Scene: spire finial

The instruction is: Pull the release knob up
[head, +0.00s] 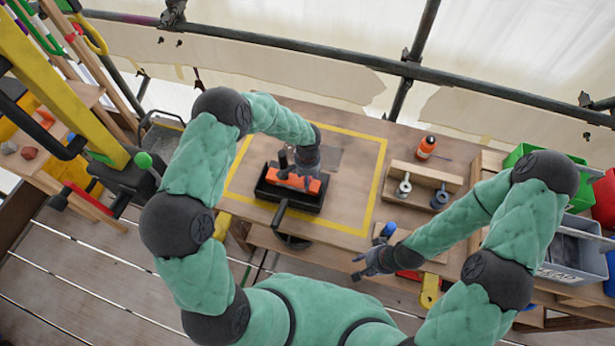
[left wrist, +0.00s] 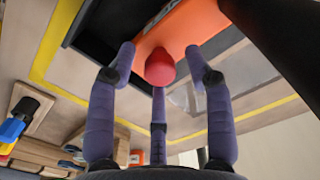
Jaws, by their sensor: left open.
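A red knob (left wrist: 160,67) sits at the edge of an orange block (left wrist: 190,25) in the left wrist view. The orange block (head: 309,187) lies in a black tray (head: 290,198) in the head view, where the knob cannot be made out. My left gripper (head: 295,180) is over the block. In the left wrist view the left gripper (left wrist: 160,75) is open, its three fingers spread around the knob with visible gaps at the sides; contact by the far finger cannot be told. My right gripper (head: 360,268) is open and empty near the bench's front edge.
The tray stands inside a yellow outline (head: 373,190) on the wooden bench. A wooden holder (head: 425,178) with grey ring-ended parts, an orange bottle (head: 426,147) and bins (head: 575,262) are to the right.

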